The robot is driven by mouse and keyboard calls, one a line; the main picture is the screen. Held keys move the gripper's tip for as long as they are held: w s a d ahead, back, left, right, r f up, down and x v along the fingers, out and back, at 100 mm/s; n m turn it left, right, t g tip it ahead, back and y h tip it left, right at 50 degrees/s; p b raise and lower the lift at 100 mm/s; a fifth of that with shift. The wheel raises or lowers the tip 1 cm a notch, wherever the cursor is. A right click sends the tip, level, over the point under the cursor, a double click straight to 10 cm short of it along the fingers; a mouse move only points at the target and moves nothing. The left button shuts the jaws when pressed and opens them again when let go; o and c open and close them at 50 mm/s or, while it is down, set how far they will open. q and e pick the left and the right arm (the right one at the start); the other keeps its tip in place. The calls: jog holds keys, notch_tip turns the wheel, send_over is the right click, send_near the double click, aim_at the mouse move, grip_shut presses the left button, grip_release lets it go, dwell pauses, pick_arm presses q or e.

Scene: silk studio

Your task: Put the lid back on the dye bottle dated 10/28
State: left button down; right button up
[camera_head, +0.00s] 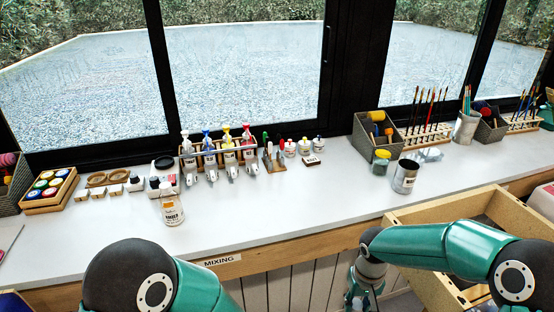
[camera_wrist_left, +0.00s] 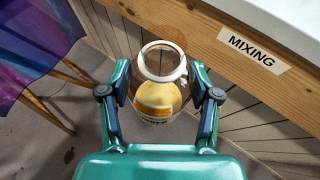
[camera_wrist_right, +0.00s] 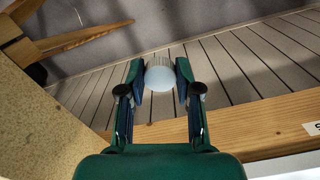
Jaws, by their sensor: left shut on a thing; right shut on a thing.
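My left gripper (camera_wrist_left: 158,88) is shut on an open glass bottle (camera_wrist_left: 157,70) with a bare round mouth and an orange-yellow label or content; no date is readable. It is held in front of the counter edge, and the arm hides it in the head view. My right gripper (camera_wrist_right: 159,84) is shut on a pale, round, ribbed lid (camera_wrist_right: 160,76), apart from the bottle. In the head view the right gripper (camera_head: 362,290) is low, in front of the counter. Another clear bottle with a white label (camera_head: 171,208) stands on the counter; its date is too small to read.
The white counter (camera_head: 290,205) is clear along its middle front. Its wooden edge bears a MIXING label (camera_head: 219,260). Pump bottles (camera_head: 209,160) stand in a rack at the back. A metal can (camera_head: 405,177) stands right of centre. An open wooden drawer (camera_head: 440,208) juts out at right.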

dwell(0.5)
pick_arm(q)
jog(key=w+d+f+m+t+h, duration=0.1)
jog(key=d+m+t+h, duration=0.3)
jog(key=d, duration=1.1)
jog(key=w+m+h, duration=0.1)
jog(key=m+h, duration=0.2)
jog(key=m, duration=0.1)
jog(key=shift+d+f+t+h, duration=0.2)
jog(key=shift+f+t+h, duration=0.1)
jog(key=shift+f, duration=0.1)
pick_arm(e)
jog(key=shift+s+d+r+n, duration=0.15)
jog(key=shift+s+d+n, duration=0.05)
jog(key=shift+s+n, duration=0.25)
jog(key=shift+w+a+r+n, duration=0.1)
jog(key=shift+r+n, duration=0.15)
jog(key=shift+r, duration=0.4)
jog(key=shift+w+a+r+n, duration=0.1)
jog(key=shift+r+n, duration=0.1)
jog(key=shift+r, duration=0.4)
jog(key=a+r+n, duration=0.3)
jog(key=a+r, duration=0.3)
jog(key=a, duration=0.6)
jog(key=s+a+r+n, duration=0.1)
jog(key=a+r+n, duration=0.2)
jog(key=a, duration=0.9)
notch_tip(320, 180, up, 3)
jog(key=shift+r, duration=0.2)
